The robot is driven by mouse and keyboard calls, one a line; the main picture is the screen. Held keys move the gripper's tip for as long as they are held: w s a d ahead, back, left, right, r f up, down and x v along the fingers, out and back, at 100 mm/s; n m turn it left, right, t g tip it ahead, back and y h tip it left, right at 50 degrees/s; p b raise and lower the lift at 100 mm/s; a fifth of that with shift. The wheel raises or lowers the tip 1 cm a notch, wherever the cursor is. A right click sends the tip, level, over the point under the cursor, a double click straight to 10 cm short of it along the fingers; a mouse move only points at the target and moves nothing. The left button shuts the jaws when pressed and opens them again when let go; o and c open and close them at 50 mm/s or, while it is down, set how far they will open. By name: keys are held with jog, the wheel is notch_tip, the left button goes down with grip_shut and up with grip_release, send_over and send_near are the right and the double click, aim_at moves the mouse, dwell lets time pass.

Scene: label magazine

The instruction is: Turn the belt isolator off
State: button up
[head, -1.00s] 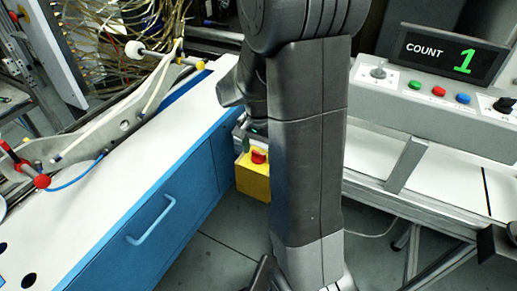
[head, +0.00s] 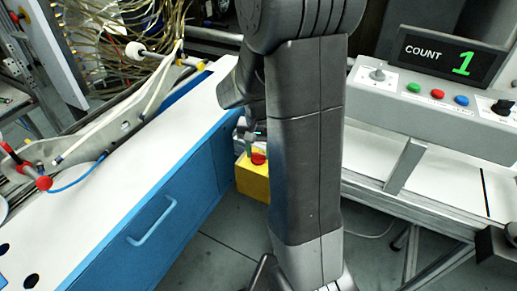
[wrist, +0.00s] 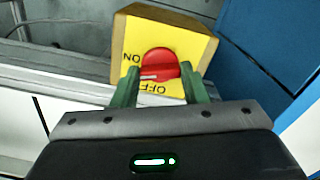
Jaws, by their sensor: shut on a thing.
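The belt isolator is a yellow box (head: 255,182) with a red rotary knob (head: 259,159), low between the blue cabinet and the conveyor frame in the head view. In the wrist view the yellow face (wrist: 135,42) carries ON at the left and OFF at the bottom, both upside down. The red knob (wrist: 160,62) has its white mark toward the lower left, near the ON side. My gripper (wrist: 160,85) has its green fingers at either side of the knob's bar and is shut on it. In the head view my arm hides much of the gripper.
A blue cabinet (head: 165,215) with a white top stands close at the left. At the right is a grey control panel (head: 440,115) with buttons and a COUNT display (head: 450,52) reading 1. Grey floor lies below the isolator.

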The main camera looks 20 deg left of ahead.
jog(key=n+p, duration=0.1)
jog(key=n, duration=0.6)
jog(key=shift+r, duration=0.1)
jog(key=n, duration=0.7)
jog(key=shift+n+p, duration=0.3)
jog(key=o, duration=1)
notch_tip(320, 180, up, 14)
jog(key=shift+f+p, duration=0.15)
jog(key=shift+p, duration=0.5)
notch_tip(320, 180, down, 14)
jog(key=shift+r+b, duration=0.1)
jog(key=shift+b, duration=0.6)
